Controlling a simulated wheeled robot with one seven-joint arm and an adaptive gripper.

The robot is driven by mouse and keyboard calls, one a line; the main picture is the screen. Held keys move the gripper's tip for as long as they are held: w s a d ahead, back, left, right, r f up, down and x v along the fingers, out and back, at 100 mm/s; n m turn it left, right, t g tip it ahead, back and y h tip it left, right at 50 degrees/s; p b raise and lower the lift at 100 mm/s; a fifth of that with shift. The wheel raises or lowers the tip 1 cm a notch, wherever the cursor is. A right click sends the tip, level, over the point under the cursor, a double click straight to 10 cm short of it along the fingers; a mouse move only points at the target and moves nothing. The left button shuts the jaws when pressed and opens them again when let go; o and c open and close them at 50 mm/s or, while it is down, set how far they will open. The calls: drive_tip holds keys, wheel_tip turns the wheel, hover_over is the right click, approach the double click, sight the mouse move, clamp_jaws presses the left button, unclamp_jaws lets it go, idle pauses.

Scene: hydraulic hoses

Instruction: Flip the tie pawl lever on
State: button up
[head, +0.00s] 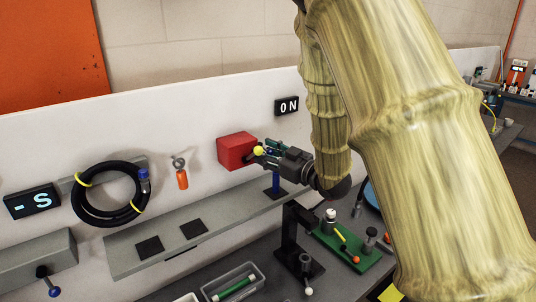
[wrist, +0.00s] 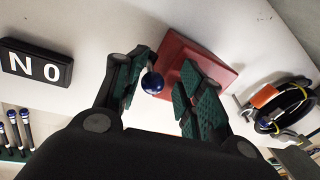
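A red box (head: 238,150) is mounted on the white wall panel, with a yellow ball (head: 258,150) at its right side. My gripper (head: 267,152) is at that side of the box, its fingers pointing toward it. In the wrist view the red box (wrist: 201,62) lies beyond the fingertips. A dark blue ball (wrist: 152,82) shows between the open fingers (wrist: 157,80), close to the left one, with a gap to the right one. I cannot tell whether it touches. The lever's arm is mostly hidden, and I cannot match the two balls' colours.
An "ON" sign (head: 287,106) is above right of the box. A black hose coil (head: 108,194) and an orange-handled item (head: 181,174) hang to the left. A grey shelf (head: 130,236) runs below. A green-based fixture (head: 350,245) stands on the bench beneath my arm.

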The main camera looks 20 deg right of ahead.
drive_tip(key=shift+s+d, duration=0.15)
drive_tip(key=shift+s, duration=0.05)
drive_tip(key=v, duration=1.1)
drive_tip(key=shift+s+d, duration=0.2)
drive_tip(key=shift+s, duration=0.15)
